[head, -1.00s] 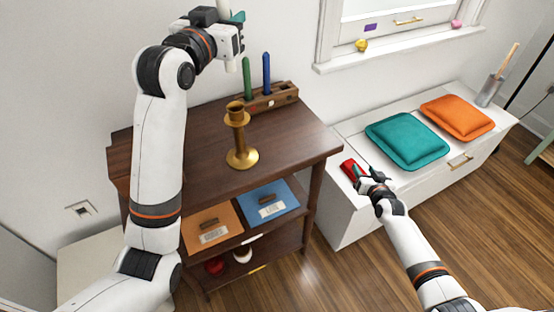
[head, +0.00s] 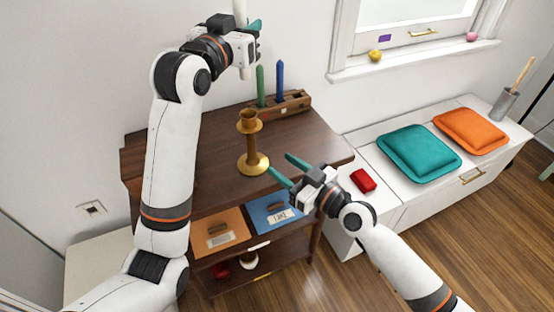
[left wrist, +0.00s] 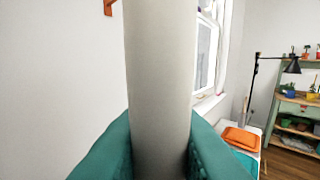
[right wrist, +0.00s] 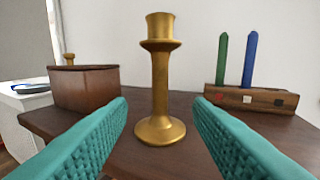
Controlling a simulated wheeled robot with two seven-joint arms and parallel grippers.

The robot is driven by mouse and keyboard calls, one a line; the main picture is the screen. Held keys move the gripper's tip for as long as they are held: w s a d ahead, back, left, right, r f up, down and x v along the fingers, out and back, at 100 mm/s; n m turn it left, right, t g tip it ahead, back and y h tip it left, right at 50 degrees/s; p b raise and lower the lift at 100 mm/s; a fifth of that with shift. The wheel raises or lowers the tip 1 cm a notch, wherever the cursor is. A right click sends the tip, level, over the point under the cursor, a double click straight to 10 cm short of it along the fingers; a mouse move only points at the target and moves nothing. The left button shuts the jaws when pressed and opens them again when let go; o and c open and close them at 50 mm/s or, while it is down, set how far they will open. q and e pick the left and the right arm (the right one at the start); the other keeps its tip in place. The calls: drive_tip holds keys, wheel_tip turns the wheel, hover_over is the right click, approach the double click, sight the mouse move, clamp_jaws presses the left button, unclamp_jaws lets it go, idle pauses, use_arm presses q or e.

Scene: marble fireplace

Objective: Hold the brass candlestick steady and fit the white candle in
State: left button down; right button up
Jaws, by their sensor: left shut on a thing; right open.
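The brass candlestick (head: 251,145) stands upright on the dark wooden table, its cup empty. In the right wrist view the candlestick (right wrist: 160,85) stands ahead, centred between the fingers but beyond their tips. My right gripper (head: 284,168) is open at the table's front edge, just to the right of the candlestick and not touching it. My left gripper (head: 250,50) is shut on the white candle (head: 242,14), raised above the back of the table. In the left wrist view the candle (left wrist: 160,80) is upright between the teal fingers; its ends are out of view.
A wooden rack (head: 290,103) with a green candle (head: 260,85) and a blue candle (head: 280,80) stands behind the candlestick. The right wrist view shows a brown box (right wrist: 85,88) at left. A red object (head: 363,180) and teal cushion (head: 419,152) lie on the white bench.

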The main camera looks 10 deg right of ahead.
sight(254, 146)
drive_tip(key=x, duration=1.1)
drive_tip(key=shift+w+a, duration=0.2)
drive_tip(key=shift+w, duration=0.15)
clamp_jaws()
use_arm(q)
wheel_tip(254, 146, down, 6)
drive_tip(key=m+g+h, duration=0.2)
drive_tip(key=m+h, duration=0.1)
drive_tip(key=shift+s+d+g+h, duration=0.15)
drive_tip(key=shift+d+g+h, duration=0.05)
drive_tip(key=shift+g+h, duration=0.2)
